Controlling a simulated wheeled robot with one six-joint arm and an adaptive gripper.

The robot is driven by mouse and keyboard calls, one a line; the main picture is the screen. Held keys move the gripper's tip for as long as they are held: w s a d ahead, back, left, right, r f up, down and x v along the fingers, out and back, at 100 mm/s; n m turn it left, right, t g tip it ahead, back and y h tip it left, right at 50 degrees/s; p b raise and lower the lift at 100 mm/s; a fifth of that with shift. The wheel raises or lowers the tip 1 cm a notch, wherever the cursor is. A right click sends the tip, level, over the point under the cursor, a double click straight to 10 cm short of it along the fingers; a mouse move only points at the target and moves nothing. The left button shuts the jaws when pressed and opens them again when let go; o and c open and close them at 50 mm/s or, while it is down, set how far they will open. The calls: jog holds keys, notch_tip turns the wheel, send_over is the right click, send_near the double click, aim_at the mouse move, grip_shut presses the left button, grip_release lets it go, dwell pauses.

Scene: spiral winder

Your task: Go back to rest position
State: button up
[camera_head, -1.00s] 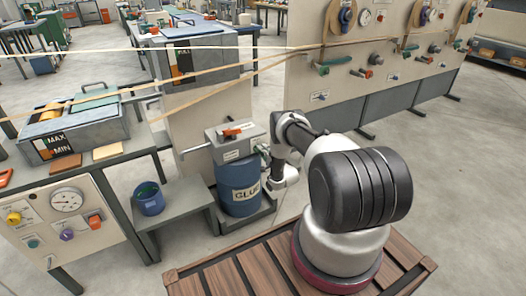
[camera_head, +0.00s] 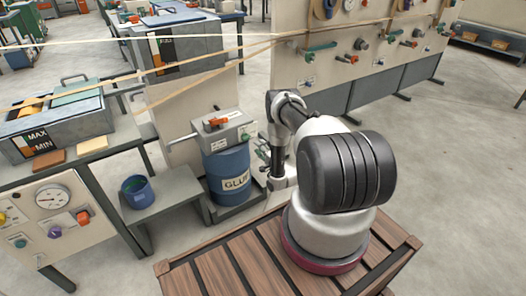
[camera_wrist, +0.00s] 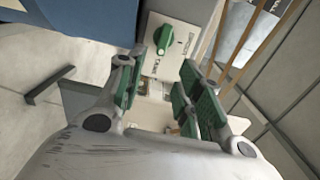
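My gripper (camera_wrist: 177,65) is open in the wrist view, with its green-padded fingers apart and nothing seen between them. A pale panel with a green knob (camera_wrist: 178,38) shows beyond the fingertips. In the head view my arm reaches away from my wooden-slatted base, and my gripper (camera_head: 263,152) is small and partly hidden beside the blue glue drum (camera_head: 228,172). A grey unit with a red-orange handle (camera_head: 216,122) sits on top of the drum. I cannot tell from these frames whether the gripper touches anything.
A blue bucket (camera_head: 138,190) stands on a low grey stand left of the drum. A gauge panel (camera_head: 52,200) and a MAX/MIN tray (camera_head: 60,130) are at the left. A tall valve board (camera_head: 345,50) stands behind my arm. Strips cross overhead. The floor at right is clear.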

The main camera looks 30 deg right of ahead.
jog(key=s, duration=0.2)
jog(key=shift+s, duration=0.3)
dwell(0.3)
